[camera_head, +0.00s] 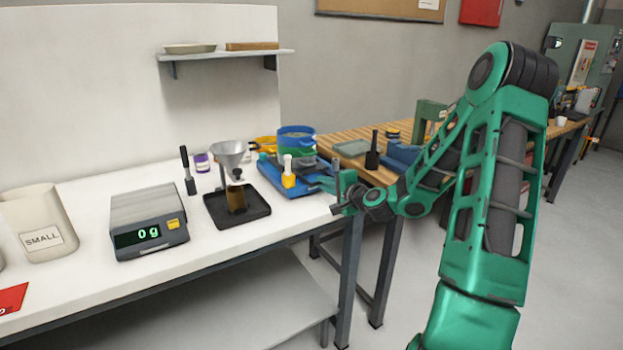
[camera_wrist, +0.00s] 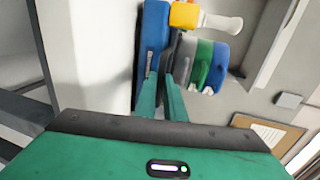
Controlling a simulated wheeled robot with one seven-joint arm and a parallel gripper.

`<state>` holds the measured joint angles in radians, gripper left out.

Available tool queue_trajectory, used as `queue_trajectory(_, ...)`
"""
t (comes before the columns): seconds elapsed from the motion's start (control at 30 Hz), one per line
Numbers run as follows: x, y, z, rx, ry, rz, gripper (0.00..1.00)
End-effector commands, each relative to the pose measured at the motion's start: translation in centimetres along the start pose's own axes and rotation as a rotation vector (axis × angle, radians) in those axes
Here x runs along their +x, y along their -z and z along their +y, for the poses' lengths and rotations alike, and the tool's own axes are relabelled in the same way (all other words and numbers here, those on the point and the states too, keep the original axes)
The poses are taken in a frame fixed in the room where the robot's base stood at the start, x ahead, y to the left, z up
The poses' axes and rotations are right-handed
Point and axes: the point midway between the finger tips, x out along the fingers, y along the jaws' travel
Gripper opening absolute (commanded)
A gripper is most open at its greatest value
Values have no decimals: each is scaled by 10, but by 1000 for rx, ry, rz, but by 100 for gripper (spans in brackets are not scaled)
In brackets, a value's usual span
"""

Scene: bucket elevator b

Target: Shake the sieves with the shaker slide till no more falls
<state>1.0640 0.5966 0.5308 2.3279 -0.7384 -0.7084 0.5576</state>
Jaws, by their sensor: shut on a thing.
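The shaker has a blue base (camera_head: 312,186) at the right end of the white bench. A sieve stack with a blue upper ring (camera_head: 297,135) and a green ring stands on it. In the wrist view the stack's green ring (camera_wrist: 203,65) lies right of my fingers and the blue base (camera_wrist: 152,35) runs above them. A yellow block (camera_wrist: 184,14) with a white handle (camera_wrist: 222,24) is on the base. My gripper (camera_head: 342,194) is at the base's right end, shut on the shaker slide (camera_wrist: 160,70); the grip itself is mostly hidden.
A funnel (camera_head: 230,154) stands over an amber-filled cup (camera_head: 236,198) on a black tray (camera_head: 222,218). The scale (camera_head: 148,225) reads 0 g. A bin labelled SMALL (camera_head: 36,224) stands left. A wooden bench (camera_head: 345,134) with tools adjoins behind my arm.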

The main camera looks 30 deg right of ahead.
Motion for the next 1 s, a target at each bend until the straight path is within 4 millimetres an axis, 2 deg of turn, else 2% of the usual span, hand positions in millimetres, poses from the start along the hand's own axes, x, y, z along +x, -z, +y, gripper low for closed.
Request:
queue_trajectory(0.6,-43,1,11,0,-3,2,0)
queue_trajectory(1.0,-42,1,10,-1,-3,1,0)
